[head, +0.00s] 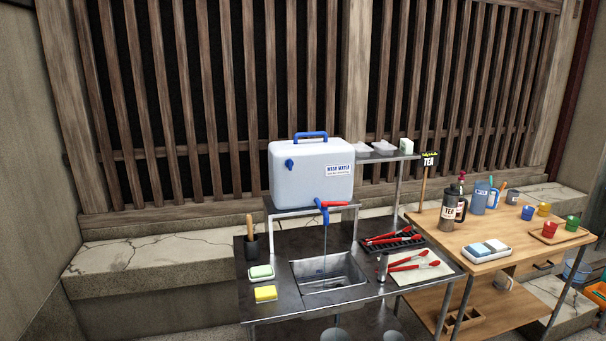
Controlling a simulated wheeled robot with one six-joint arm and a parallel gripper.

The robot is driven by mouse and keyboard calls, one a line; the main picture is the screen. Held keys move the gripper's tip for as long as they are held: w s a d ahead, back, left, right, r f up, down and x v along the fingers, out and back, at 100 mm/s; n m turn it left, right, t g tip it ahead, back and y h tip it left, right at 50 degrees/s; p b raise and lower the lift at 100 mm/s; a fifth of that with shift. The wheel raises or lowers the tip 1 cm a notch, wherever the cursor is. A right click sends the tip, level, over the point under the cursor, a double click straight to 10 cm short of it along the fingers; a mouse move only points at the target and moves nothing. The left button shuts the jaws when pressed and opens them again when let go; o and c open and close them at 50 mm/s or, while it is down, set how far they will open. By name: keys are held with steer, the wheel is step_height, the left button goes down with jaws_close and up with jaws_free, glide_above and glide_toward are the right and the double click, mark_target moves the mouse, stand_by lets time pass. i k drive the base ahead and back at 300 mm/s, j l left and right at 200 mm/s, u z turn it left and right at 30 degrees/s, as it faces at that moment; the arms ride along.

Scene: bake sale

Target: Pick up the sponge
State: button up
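A yellow block that looks like the sponge (265,294) lies flat on the left front part of the metal sink table (350,308), to the left of the sink basin (326,273). A small green-and-white item (261,272) lies just behind it; I cannot tell whether it is soap on a dish or another sponge. Nothing covers the yellow block. My gripper is not in view.
A white water container (312,172) with a blue tap stands on a raised shelf behind the basin. A dark cup (251,246) holds a brush or handle. Red-handled tongs (413,260) lie right of the basin. A wooden table (455,240) with jugs and cups adjoins at right.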

mark_target(267, 294)
steer(key=i+j, duration=0.1)
steer(key=i, duration=0.65)
steer(key=i+j, duration=0.1)
steer(key=i, duration=0.6)
